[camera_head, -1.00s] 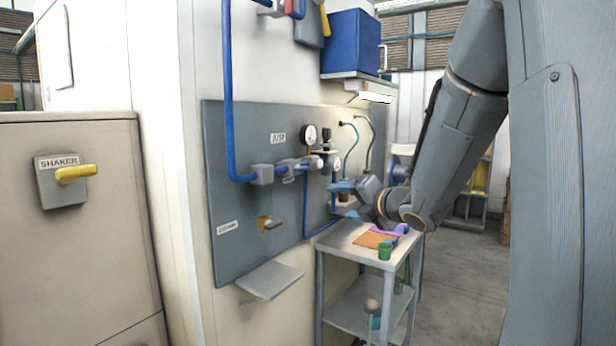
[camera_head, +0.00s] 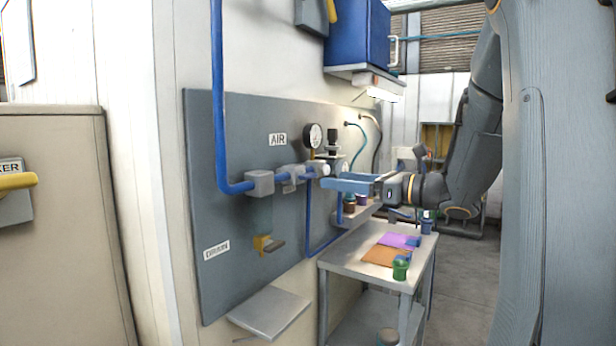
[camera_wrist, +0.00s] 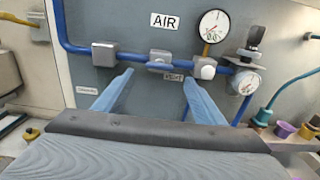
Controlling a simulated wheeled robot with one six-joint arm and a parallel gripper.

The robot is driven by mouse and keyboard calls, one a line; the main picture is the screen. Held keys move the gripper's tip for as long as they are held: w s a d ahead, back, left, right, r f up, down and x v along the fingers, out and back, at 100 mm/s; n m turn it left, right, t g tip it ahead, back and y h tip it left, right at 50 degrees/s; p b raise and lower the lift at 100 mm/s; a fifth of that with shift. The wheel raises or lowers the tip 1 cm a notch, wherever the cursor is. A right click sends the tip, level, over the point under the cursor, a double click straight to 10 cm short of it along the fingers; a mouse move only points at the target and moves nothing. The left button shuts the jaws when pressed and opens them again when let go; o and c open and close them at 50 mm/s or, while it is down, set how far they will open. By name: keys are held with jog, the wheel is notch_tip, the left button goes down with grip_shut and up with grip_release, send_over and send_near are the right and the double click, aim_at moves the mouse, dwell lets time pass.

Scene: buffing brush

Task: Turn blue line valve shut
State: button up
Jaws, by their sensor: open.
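The blue line (camera_head: 218,90) runs down a grey panel, then bends right through grey fittings. One square grey fitting (camera_head: 259,183) sits near the bend, and it also shows in the wrist view (camera_wrist: 104,54). A smaller fitting (camera_wrist: 160,60) and a pale round knob (camera_wrist: 204,68) follow to its right; I cannot tell which one is the valve's handle. My gripper (camera_wrist: 158,75) is open and empty, its two blue fingers pointing at the panel. In the wrist view the smaller fitting shows between and just beyond the fingertips. In the head view the fingers (camera_head: 335,182) are right of the knob.
A pressure gauge (camera_head: 312,136) and a black-topped regulator (camera_wrist: 250,45) sit by the line. A yellow fitting (camera_head: 263,244) and a small shelf (camera_head: 268,313) are lower on the panel. A table (camera_head: 340,255) with cloths stands below my gripper. A blue cabinet (camera_head: 357,35) hangs above.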

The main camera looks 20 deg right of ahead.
aim_at(312, 177)
jog(key=p+x, duration=0.2)
jog(key=x, duration=0.4)
jog(key=shift+w+a+r, duration=0.1)
jog(key=shift+w+a, duration=0.1)
jog(key=shift+a, duration=0.1)
jog(key=shift+w+a, duration=0.35)
jog(key=shift+w, duration=0.2)
jog(key=shift+d, duration=0.1)
jog(key=c, duration=1.1)
jog(key=shift+o, duration=0.2)
